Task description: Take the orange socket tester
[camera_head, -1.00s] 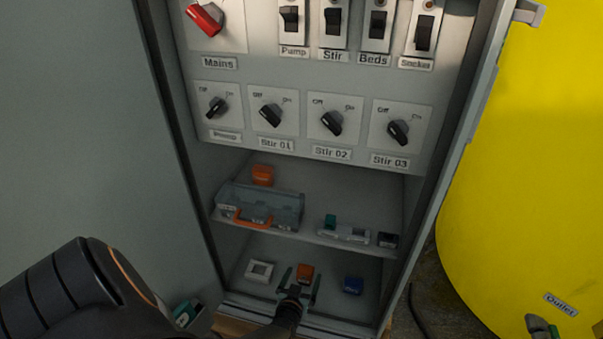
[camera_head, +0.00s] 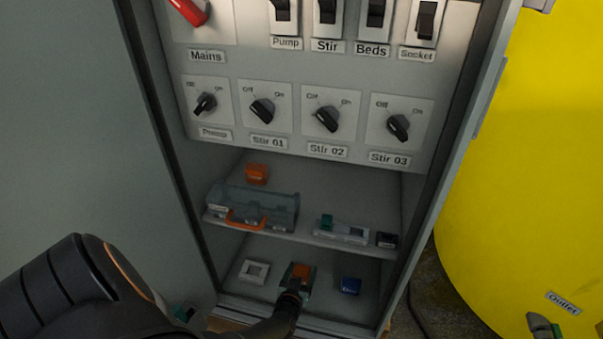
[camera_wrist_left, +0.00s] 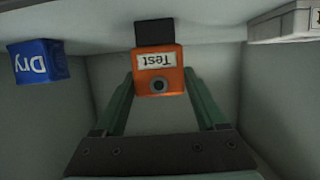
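My left gripper (camera_head: 297,277) reaches in from the front. Its two green fingers (camera_wrist_left: 159,84) lie on either side of the tester, with their tips beside it. They look open; whether they touch its sides I cannot tell. My right gripper is not in view.
On the shelf above are a grey case (camera_head: 265,204), another orange block (camera_head: 256,174) and small parts. Cabinet walls bound both sides. A yellow tank (camera_head: 530,180) stands at right.

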